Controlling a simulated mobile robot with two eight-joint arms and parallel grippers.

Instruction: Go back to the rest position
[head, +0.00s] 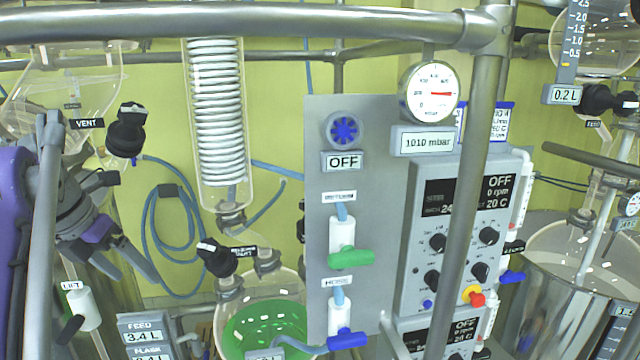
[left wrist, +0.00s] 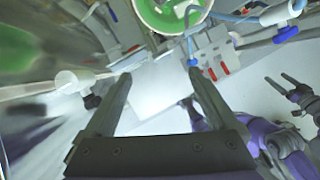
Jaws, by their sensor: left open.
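My left gripper (head: 130,282) is at the left of the head view, at the end of my purple arm. Its dark fingers are spread and point down and to the right, with nothing between them. In the left wrist view the left gripper (left wrist: 156,78) is also open and empty. A pale flat panel (left wrist: 160,92) shows behind its fingertips; I cannot tell the distance. My right gripper (left wrist: 277,78) shows at the right edge of the left wrist view, its two grey fingers apart. It is not in the head view.
A metal post (head: 45,230) stands in front of my left arm. A vent valve (head: 127,132) and a white tap (head: 82,308) are close to the left gripper. A flask of green liquid (head: 262,325), a grey valve panel (head: 322,250) and a control box (head: 455,255) stand to the right.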

